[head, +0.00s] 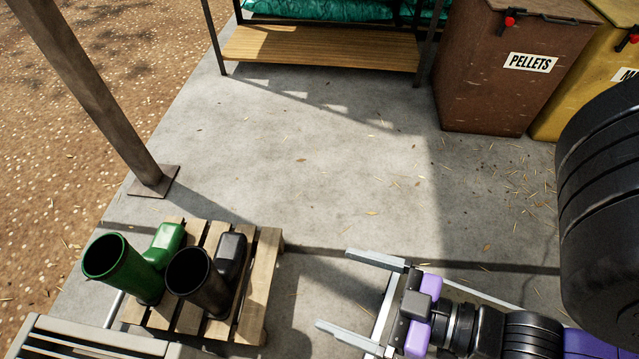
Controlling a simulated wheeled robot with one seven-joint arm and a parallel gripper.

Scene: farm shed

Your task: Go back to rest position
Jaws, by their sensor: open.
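My gripper (334,289) is at the lower middle right, its two pale metal fingers spread wide and pointing left. Nothing shows between the fingers; only bare concrete is seen through the gap. My arm comes in from the right edge. The fingertips are to the right of a wooden pallet (262,272) in the picture, apart from it.
A green boot (112,262) and a black boot (200,285) are on the pallet. A slatted grey surface (75,342) is at lower left. A post (95,90), a wooden shelf (320,48), a brown PELLETS bin (490,75) and a yellow bin (575,100) surround clear concrete floor.

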